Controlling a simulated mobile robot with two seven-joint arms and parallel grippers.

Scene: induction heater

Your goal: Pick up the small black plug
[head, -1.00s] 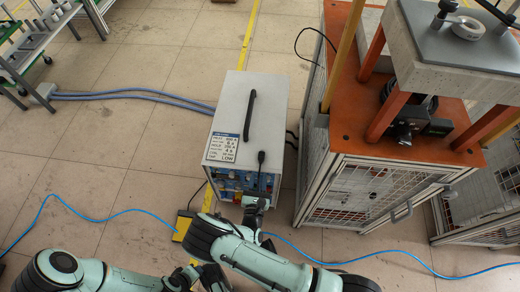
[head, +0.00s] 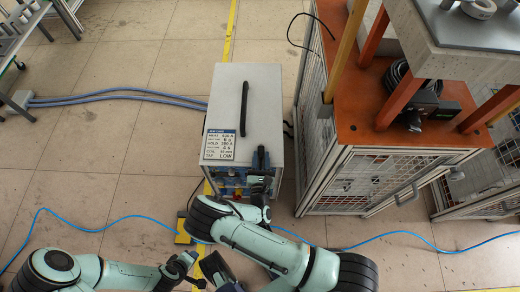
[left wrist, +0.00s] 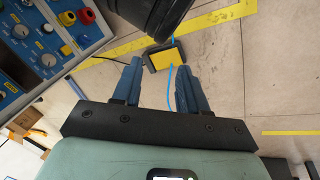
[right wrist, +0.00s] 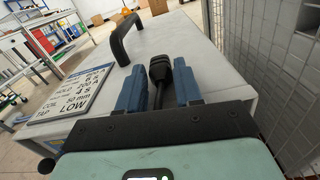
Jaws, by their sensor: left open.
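The small black plug (right wrist: 160,70) is at the front edge of the grey heater box's top, with its black cable running back between my right fingers. My right gripper (right wrist: 161,80) has one blue finger on each side of the plug, with little gap at the tips; I cannot tell whether they press on it. In the head view my right gripper (head: 261,160) is at the box's front edge and largely covers the plug. My left gripper (left wrist: 159,72) is open and empty, above the floor near a yellow-topped pedal (left wrist: 164,56).
The heater box (head: 262,90) has a black handle (head: 247,107) on top, a label (head: 220,146) and a front panel with knobs (left wrist: 45,45). A caged orange-topped stand (head: 355,135) is close on the right. Blue cables (head: 120,95) lie on the open floor at left.

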